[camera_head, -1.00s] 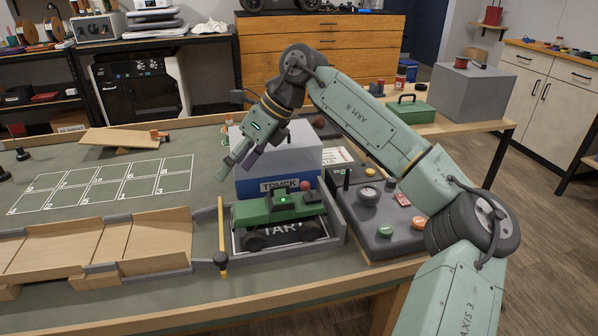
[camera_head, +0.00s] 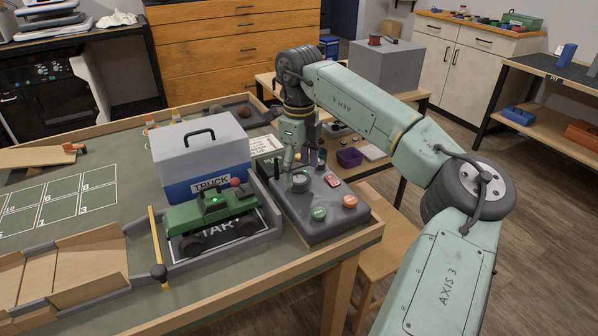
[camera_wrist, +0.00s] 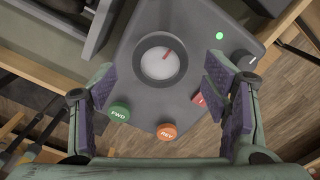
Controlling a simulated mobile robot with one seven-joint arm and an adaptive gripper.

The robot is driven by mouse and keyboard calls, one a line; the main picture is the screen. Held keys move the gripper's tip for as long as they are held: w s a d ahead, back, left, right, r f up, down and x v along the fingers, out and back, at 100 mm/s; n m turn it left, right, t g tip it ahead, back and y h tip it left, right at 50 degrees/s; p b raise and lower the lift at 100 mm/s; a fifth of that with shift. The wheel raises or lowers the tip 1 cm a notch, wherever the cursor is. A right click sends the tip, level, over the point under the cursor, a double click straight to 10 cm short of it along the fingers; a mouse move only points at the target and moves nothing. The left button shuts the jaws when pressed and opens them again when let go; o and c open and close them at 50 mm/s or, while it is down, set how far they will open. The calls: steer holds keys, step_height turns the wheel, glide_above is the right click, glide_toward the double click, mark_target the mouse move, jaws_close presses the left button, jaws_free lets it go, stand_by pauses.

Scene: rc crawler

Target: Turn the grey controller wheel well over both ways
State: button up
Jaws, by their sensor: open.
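The grey controller wheel (camera_wrist: 160,62) is a round knob with a pale top and a red mark pointing to the upper right in the wrist view. It sits on the dark grey controller box (camera_head: 318,228) and shows small in the head view (camera_head: 300,181). My gripper (camera_wrist: 165,95) is open and empty, its purple-padded fingers on either side below the wheel in the wrist view. In the head view my gripper (camera_head: 303,165) points down over the box near the wheel. I cannot tell its exact height above the wheel.
The box carries a green FWD button (camera_wrist: 119,112), an orange button (camera_wrist: 167,132), a red switch (camera_wrist: 200,99) partly behind a finger, and a green light (camera_wrist: 219,36). The green truck (camera_head: 210,211) stands on the START pad left of the box. A TRUCK case (camera_head: 200,150) stands behind it.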

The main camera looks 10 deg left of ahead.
steer(key=shift+f, duration=1.15)
steer(key=shift+c, duration=0.6)
steer(key=c, duration=1)
steer(key=shift+c, duration=0.2)
steer(key=shift+m, duration=0.4)
steer(key=m+b, duration=0.1)
steer(key=m, duration=0.1)
steer(key=shift+m, duration=0.3)
steer(key=shift+m+b, duration=0.55)
steer(key=shift+m, duration=1.35)
